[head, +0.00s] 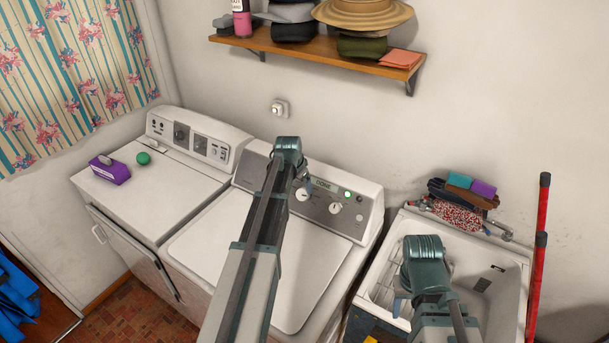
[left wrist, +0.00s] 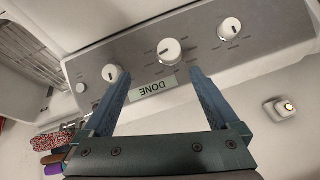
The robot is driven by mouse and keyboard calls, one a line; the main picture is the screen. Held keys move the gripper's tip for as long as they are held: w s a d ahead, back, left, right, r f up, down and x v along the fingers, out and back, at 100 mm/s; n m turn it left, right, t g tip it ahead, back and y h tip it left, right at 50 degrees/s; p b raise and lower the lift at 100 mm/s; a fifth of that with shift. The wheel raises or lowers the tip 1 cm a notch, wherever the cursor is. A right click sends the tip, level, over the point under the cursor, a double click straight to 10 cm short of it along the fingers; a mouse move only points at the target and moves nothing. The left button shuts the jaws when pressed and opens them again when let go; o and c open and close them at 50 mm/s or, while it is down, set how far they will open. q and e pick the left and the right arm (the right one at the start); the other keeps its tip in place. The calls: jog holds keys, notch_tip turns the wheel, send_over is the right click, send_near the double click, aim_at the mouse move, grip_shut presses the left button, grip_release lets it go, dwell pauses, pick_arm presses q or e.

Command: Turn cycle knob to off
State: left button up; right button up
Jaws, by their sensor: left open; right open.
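A larger middle knob (left wrist: 169,51) lies between a knob (left wrist: 112,73) on the left and a knob (left wrist: 230,28) on the right in the left wrist view. I cannot read which is the cycle knob. In the head view, two knobs (head: 302,195) (head: 336,208) show and my arm hides the other. My left gripper (left wrist: 160,72) is open, its fingers pointing at the panel around the middle knob's position; contact is not visible. My right gripper (head: 398,303) is open over the sink.
A second machine (head: 150,190) with a purple box (head: 110,170) and green ball (head: 143,158) stands at left. A utility tub (head: 490,285) is at right, with cloths and sponges (head: 459,203) at its back. A shelf (head: 300,52) hangs above. The washer lid (head: 310,270) is clear.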

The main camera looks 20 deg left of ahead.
aim_at(302, 193)
pick_arm(q)
jog(key=b+x, duration=0.4)
jog(key=a+b+x, duration=0.1)
jog(key=b+x, duration=0.3)
jog(key=x, duration=0.1)
jog(key=w+b+x, duration=0.1)
jog(key=b+x, duration=0.3)
jog(key=shift+w+a, duration=0.2)
jog(key=shift+a, duration=0.1)
jog(key=shift+r, duration=0.1)
jog(key=c, duration=1.4)
